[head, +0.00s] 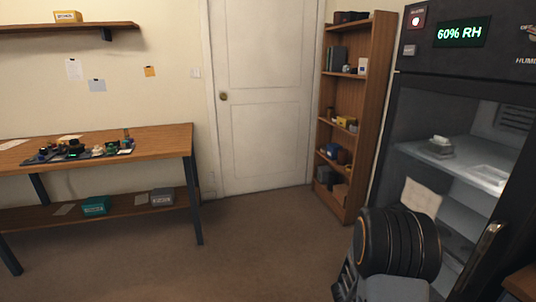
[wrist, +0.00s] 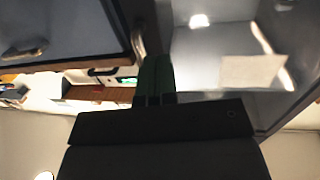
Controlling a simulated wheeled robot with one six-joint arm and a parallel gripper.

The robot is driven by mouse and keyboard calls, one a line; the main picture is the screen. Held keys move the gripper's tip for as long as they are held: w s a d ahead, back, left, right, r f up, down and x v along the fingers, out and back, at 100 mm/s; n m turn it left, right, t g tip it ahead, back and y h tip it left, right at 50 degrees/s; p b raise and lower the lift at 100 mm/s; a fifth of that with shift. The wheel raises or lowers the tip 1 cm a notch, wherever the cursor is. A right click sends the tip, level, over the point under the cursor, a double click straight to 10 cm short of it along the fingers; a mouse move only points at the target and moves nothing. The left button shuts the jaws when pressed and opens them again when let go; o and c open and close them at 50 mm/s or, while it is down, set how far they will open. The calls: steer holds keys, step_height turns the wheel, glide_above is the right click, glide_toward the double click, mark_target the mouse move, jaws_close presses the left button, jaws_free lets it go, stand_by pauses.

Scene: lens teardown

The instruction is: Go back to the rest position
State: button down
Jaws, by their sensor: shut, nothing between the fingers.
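My gripper (wrist: 155,75) shows in the wrist view with its two dark fingers together and nothing between them. It is in front of the cabinet's lit interior, apart from the things inside. In the head view my black arm joint stands at the lower right before the dry cabinet (head: 399,105), and the fingers are hidden there. The cabinet's display (head: 462,32) reads 60% RH. A small grey and white stack (head: 440,148) and a pale flat item (head: 490,177) lie on its shelf.
A metal handle (head: 485,246) is close to the right of my arm. A workbench (head: 165,141) with small parts stands at the left. A bookshelf (head: 364,112) stands beside the white door (head: 265,95). The floor (head: 262,240) between bench and cabinet is clear.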

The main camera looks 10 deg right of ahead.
steer(key=w+a+f+n+t+y+p, duration=0.1)
steer(key=w+a+f+n+t+y, duration=0.3)
steer(key=w+a+f+t+y, duration=0.3)
steer(key=w+a+r+n+y+p, duration=0.3)
steer(key=a+r+n+y+p, duration=0.3)
steer(key=a+y, duration=0.4)
steer(key=s+a+r+n+p, duration=0.3)
steer(key=s+a+r+p, duration=0.1)
steer(key=r, duration=0.6)
steer(key=s+a+r+n+g+p, duration=0.1)
steer(key=s+a+r+n+p, duration=0.2)
steer(key=r, duration=0.7)
steer(key=s+a+r+n+g+p, duration=0.1)
steer(key=s+a+r+n+p, duration=0.2)
steer(key=r, duration=0.7)
steer(key=s+a+p, duration=0.2)
steer(key=a+p, duration=0.1)
steer(key=shift+r+p, duration=0.35)
steer(key=shift+p, duration=0.05)
steer(key=shift+d, duration=0.1)
